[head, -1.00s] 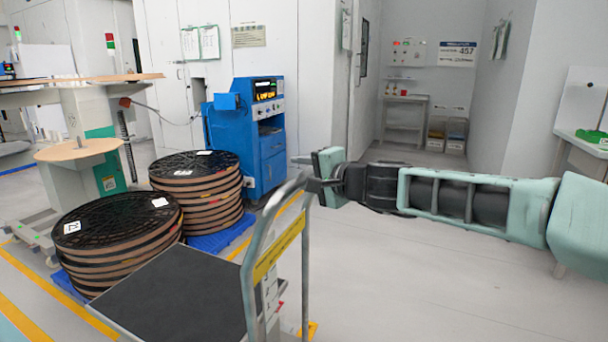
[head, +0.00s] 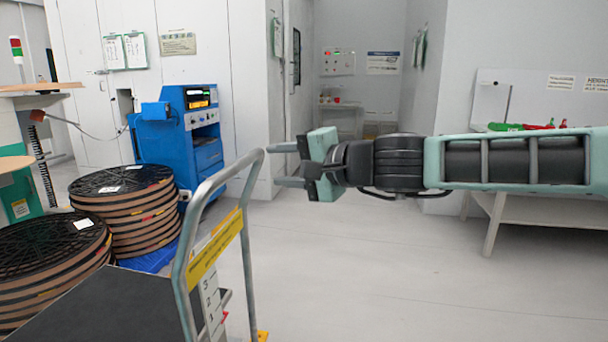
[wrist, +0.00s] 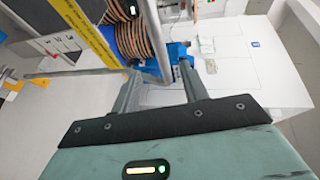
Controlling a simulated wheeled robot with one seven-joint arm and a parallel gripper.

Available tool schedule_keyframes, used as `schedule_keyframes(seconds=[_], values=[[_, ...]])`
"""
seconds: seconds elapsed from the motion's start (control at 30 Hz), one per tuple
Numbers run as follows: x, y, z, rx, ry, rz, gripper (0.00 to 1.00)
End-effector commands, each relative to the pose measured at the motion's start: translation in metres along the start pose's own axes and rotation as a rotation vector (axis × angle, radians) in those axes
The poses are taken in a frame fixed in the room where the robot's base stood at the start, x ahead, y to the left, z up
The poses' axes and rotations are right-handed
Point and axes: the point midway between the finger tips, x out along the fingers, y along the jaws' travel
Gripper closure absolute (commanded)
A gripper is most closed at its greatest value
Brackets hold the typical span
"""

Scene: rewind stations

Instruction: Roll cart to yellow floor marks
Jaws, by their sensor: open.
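The cart has a dark flat deck (head: 95,305) at lower left and a grey tube handle (head: 180,268) with a yellow label strip. Its handle also shows in the wrist view (wrist: 150,35). My gripper (head: 277,165) is open beside the upper right corner of the handle, with its fingers pointing left. In the wrist view my two fingers (wrist: 158,88) stand apart, with the handle tube near and partly between their tips. I cannot tell whether they touch it. No yellow floor marks show clearly now.
Stacked black-topped reels (head: 125,205) stand left of the cart, some on a blue pallet (head: 150,262). A blue machine (head: 185,150) stands behind them. A white table (head: 545,213) is at the right. The grey floor (head: 380,285) between is clear.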

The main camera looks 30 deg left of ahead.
Motion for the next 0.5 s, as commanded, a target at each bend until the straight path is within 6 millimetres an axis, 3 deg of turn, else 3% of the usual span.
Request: schedule_keyframes(seconds=[0.2,0.5], values=[[-0.032,0.000,-0.001,0.000,0.001,0.000,0.56],[-0.044,-0.001,0.000,0.001,0.000,0.000,0.56]])
